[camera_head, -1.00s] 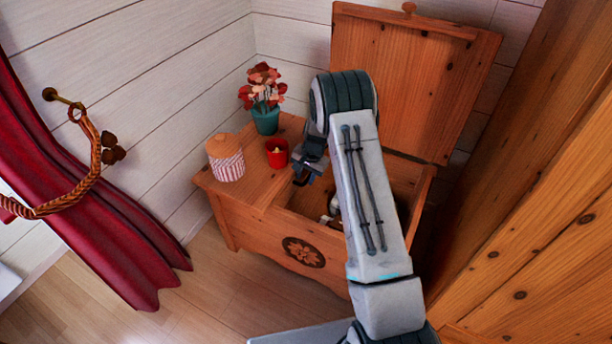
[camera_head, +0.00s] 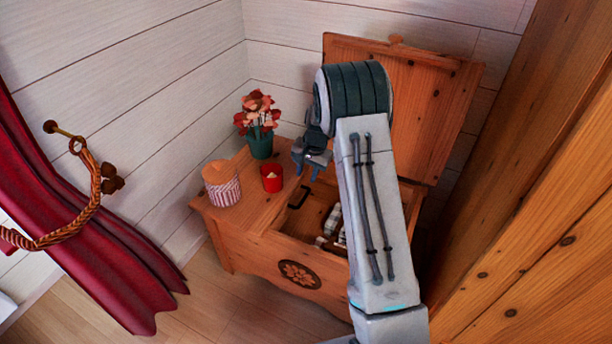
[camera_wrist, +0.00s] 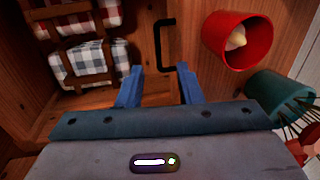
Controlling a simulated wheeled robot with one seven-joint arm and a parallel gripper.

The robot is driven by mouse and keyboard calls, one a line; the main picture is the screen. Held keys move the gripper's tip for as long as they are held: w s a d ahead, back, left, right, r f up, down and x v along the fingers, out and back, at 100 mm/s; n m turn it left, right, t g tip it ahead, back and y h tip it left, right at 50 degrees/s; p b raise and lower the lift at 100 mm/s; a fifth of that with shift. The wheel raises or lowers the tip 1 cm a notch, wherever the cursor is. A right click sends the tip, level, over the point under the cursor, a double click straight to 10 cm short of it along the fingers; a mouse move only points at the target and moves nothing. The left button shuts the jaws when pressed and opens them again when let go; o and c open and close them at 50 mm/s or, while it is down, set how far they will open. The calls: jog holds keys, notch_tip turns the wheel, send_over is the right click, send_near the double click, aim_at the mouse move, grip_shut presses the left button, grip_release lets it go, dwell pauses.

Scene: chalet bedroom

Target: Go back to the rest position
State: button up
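My gripper (camera_head: 312,170) is raised above the open wooden chest (camera_head: 250,244), near the middle of its top. In the wrist view my gripper (camera_wrist: 160,72) shows two blue fingers apart with nothing between them. A black handle (camera_wrist: 160,45) shows beyond the fingertips; it also shows in the head view (camera_head: 298,198), below my gripper. The arm reaches up from the lower right and hides part of the chest's right side.
The chest's lid (camera_head: 430,110) stands open at the back. Checked cloth bundles (camera_wrist: 98,62) lie inside. A red cup (camera_head: 271,178), a striped jar (camera_head: 222,190) and a potted flower (camera_head: 260,146) stand on its left top. A red curtain (camera_head: 95,230) hangs left; a wooden wall (camera_head: 530,230) is close right.

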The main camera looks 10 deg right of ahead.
dwell(0.4)
jog(key=s+a+r+n+p, duration=0.15)
jog(key=s+r+p, duration=0.5)
jog(key=r, duration=0.75)
jog(key=s+r+n+p, duration=0.2)
jog(key=s+r+p, duration=0.4)
jog(key=r, duration=0.8)
jog(key=s+r+n+h+p, duration=0.1)
jog(key=s+r+n+p, duration=0.1)
jog(key=s+r+p, duration=0.3)
jog(key=s+r+n+t+p, duration=0.1)
jog(key=s+r+p, duration=0.4)
jog(key=s+r, duration=0.6)
jog(key=s+n, duration=0.1)
jog(key=s, duration=0.5)
jog(key=shift+s+a+h+p, duration=0.15)
jog(key=shift+s+h+p, duration=0.05)
jog(key=shift+h+p, duration=0.2)
